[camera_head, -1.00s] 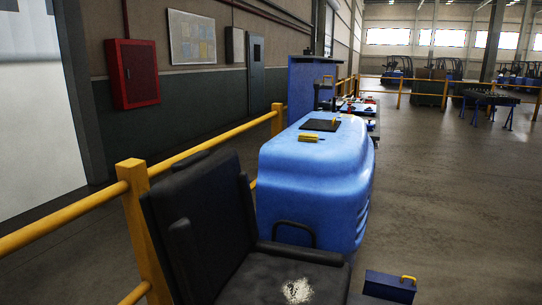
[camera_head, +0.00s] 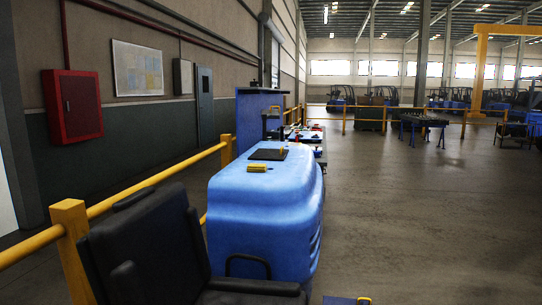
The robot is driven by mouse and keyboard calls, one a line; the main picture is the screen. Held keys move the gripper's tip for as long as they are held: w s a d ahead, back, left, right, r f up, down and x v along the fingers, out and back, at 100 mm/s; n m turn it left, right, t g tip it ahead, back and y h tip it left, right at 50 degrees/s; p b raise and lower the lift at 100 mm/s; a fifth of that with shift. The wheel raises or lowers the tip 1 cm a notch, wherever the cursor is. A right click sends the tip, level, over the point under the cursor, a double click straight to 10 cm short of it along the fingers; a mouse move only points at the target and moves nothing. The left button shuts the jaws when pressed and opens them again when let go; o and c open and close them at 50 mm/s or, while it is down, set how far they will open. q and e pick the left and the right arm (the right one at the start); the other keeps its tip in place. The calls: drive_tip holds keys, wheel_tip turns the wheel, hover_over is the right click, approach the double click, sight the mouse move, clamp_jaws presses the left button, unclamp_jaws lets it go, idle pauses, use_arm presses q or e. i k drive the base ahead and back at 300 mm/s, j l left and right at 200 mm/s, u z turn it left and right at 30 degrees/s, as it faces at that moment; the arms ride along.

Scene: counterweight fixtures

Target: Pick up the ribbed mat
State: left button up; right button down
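A flat black mat-like piece (camera_head: 268,154) lies on top of the blue rounded machine body (camera_head: 262,200), near its far end. It may be the ribbed mat, but it is too small to make out ribs. A small yellow piece stands at its right edge. A yellow block (camera_head: 257,168) sits on the blue top just nearer than the black piece. Neither of my grippers is in view.
A black seat (camera_head: 145,245) stands in front of the blue body. A yellow railing (camera_head: 150,182) runs along the left, before a wall with a red cabinet (camera_head: 72,106). A bench with small items (camera_head: 305,137) stands beyond. Open floor (camera_head: 420,220) lies to the right.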

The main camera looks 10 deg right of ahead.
sight(260, 154)
drive_tip(key=l+z, duration=0.15)
drive_tip(key=z, duration=0.3)
drive_tip(key=l+z, duration=0.2)
drive_tip(key=z, duration=0.25)
drive_tip(key=i+l+z, duration=0.2)
drive_tip(key=l+z, duration=0.2)
drive_tip(key=l, duration=0.2)
drive_tip(key=i+l+z, duration=0.8)
drive_tip(key=l, duration=0.15)
drive_tip(key=i+l+u, duration=0.15)
drive_tip(key=i, duration=0.25)
drive_tip(key=i+l+u, duration=0.2)
drive_tip(key=i+j+u, duration=0.1)
drive_tip(key=i+u, duration=0.2)
drive_tip(key=i, duration=0.3)
drive_tip(key=i+u, duration=0.35)
drive_tip(key=i, duration=0.25)
drive_tip(key=i+l+u, duration=0.3)
drive_tip(key=i, duration=0.3)
drive_tip(key=j, duration=0.1)
